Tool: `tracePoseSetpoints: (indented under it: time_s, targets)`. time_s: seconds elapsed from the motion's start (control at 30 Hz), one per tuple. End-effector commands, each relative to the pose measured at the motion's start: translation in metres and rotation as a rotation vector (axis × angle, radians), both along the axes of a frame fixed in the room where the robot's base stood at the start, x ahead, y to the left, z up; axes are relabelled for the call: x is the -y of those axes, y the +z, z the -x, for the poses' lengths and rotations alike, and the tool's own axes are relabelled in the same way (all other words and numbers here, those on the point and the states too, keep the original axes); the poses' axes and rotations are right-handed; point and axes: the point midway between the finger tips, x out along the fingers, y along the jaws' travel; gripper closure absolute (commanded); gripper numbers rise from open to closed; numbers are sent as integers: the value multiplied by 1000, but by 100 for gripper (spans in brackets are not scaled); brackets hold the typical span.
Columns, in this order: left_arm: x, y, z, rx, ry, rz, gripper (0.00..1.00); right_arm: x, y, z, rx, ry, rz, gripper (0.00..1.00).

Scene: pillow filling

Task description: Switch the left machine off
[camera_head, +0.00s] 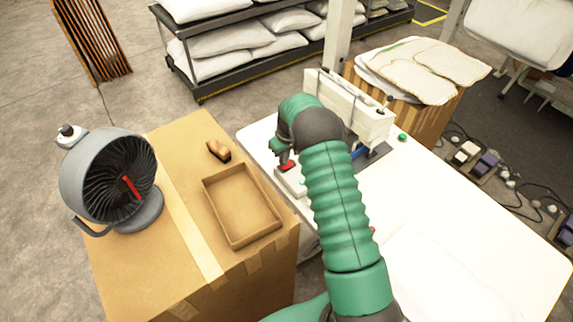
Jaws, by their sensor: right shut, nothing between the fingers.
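A white machine (352,108) stands on the white table, partly hidden behind my right arm. A small white control box (290,183) with a red button (287,167) sits at the table's left edge, beside the machine. My right gripper (284,160) is at the red button, pointing down, with its fingers shut and empty. I cannot tell whether the fingertips touch the button. My left gripper is not in view.
A cardboard box (180,255) at the left holds a grey fan (108,180), an open cardboard tray (240,205) and a small brown object (218,150). The white table (470,230) has free room at the right. Shelves of pillows (225,42) stand behind.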

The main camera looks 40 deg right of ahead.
Motion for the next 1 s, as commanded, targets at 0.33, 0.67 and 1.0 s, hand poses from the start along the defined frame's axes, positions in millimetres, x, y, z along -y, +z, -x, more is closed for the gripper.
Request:
tracePoseSetpoints:
  time_s: [0.33,0.67,1.0]
  targets:
    - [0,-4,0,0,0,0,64,0,-6,0,0,0,0,100]
    - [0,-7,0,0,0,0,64,0,-11,0,0,0,0,100]
    - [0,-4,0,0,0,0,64,0,-6,0,0,0,0,100]
